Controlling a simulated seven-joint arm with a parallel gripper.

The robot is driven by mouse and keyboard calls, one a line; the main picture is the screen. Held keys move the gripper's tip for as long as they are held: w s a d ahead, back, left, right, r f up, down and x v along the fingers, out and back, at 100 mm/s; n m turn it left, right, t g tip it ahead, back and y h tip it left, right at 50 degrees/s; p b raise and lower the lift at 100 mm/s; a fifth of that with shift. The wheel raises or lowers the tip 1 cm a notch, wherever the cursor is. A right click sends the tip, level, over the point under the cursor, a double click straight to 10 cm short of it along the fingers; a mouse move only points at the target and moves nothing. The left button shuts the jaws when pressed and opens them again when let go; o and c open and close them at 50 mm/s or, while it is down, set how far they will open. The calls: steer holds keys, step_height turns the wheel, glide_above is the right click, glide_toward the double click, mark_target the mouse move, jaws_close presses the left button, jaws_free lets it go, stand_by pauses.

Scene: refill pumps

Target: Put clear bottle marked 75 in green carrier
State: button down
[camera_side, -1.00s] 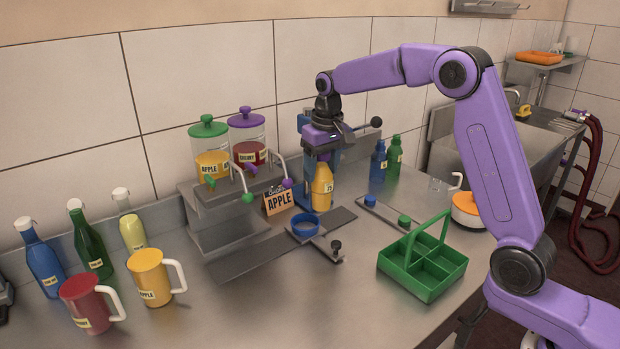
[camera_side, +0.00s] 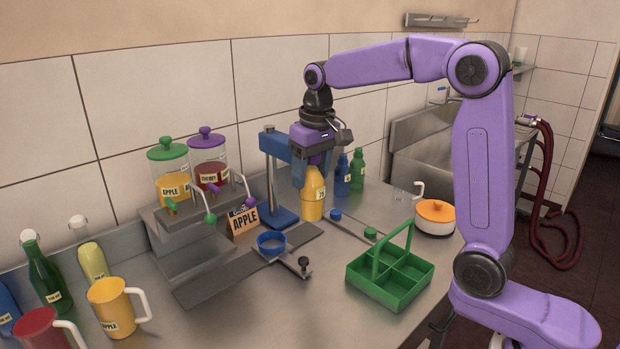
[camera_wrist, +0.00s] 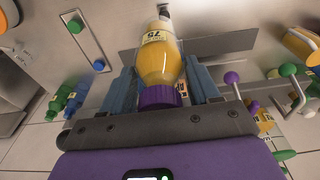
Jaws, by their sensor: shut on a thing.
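The clear bottle marked 75 (camera_side: 313,194) hangs upright from my gripper (camera_side: 315,168). It is full of yellow-orange liquid and has a label. In the wrist view the bottle (camera_wrist: 157,62) shows its 75 label and a purple cap, between the blue fingers of my gripper (camera_wrist: 160,92), which is shut on it near the cap. The green carrier (camera_side: 374,290) stands on the counter to the right of and nearer than the bottle. Its visible compartments are empty, and a tall handle rises over it.
A blue press stand (camera_side: 283,218) is just left of the bottle, with a blue ring holder (camera_side: 271,250) in front. A bar with blue and green caps (camera_side: 369,233) lies between bottle and carrier. An orange-lidded pot (camera_side: 435,228) stands behind the carrier. Jugs and bottles stand at left.

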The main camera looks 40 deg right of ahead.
steer(key=shift+r, duration=1.85)
step_height(320, 180, up, 4)
steer(key=shift+r, duration=0.25)
steer(key=shift+d+r, duration=0.1)
steer(key=shift+r, duration=0.25)
steer(key=shift+s+d, duration=0.6)
steer(key=shift+d, duration=0.1)
steer(key=s+d+m, duration=0.2)
steer(key=s+d, duration=0.1)
steer(key=s, duration=0.6)
steer(key=s+d+m, duration=0.3)
steer(key=s+d, duration=0.1)
steer(key=s, duration=0.4)
step_height(320, 180, down, 20)
steer(key=shift+h, duration=0.3)
steer(key=shift+s+f, duration=0.1)
